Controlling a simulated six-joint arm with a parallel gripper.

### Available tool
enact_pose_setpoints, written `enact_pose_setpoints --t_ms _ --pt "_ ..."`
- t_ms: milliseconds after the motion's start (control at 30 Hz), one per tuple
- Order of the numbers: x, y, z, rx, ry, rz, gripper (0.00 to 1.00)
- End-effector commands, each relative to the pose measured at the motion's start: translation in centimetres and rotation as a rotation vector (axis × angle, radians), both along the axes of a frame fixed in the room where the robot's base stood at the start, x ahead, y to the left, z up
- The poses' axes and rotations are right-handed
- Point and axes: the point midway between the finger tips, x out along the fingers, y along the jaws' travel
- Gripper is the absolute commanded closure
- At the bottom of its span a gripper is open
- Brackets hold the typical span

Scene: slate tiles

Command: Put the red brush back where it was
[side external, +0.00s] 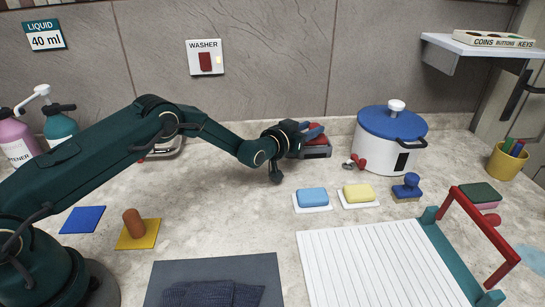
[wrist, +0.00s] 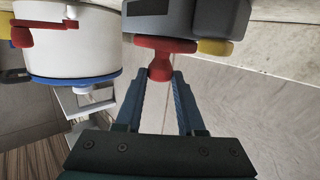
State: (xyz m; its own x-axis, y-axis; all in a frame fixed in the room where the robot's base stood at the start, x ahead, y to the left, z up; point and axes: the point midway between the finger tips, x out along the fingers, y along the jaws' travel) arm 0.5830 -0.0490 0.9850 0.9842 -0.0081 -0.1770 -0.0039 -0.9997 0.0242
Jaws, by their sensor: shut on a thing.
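The red brush (wrist: 165,45) shows in the wrist view, which is upside down, with its rounded knob between my fingertips. My gripper (wrist: 160,80) is shut on that knob. In the side view my gripper (side external: 313,132) reaches to the back of the counter, left of the white pot. A bit of red (side external: 319,128) shows behind its fingers there. A grey box with a dark display (side external: 315,150) is right below the brush. I cannot tell whether the brush touches it.
The white pot with blue lid (side external: 391,140) and red tap (side external: 355,162) stands close on the right. Blue soap (side external: 312,196), yellow soap (side external: 359,193) and a blue brush (side external: 407,187) lie in front. A white ribbed board (side external: 375,265) lies nearer. The counter's middle is clear.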

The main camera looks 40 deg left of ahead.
Motion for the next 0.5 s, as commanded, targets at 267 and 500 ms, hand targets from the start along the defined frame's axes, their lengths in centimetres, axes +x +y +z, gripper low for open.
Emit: enact_pose_setpoints --t_ms 267,500 --pt "0.0 0.0 -0.26 0.0 0.001 0.0 0.32" --pt "0.0 0.0 -0.24 0.0 0.0 0.0 0.32"
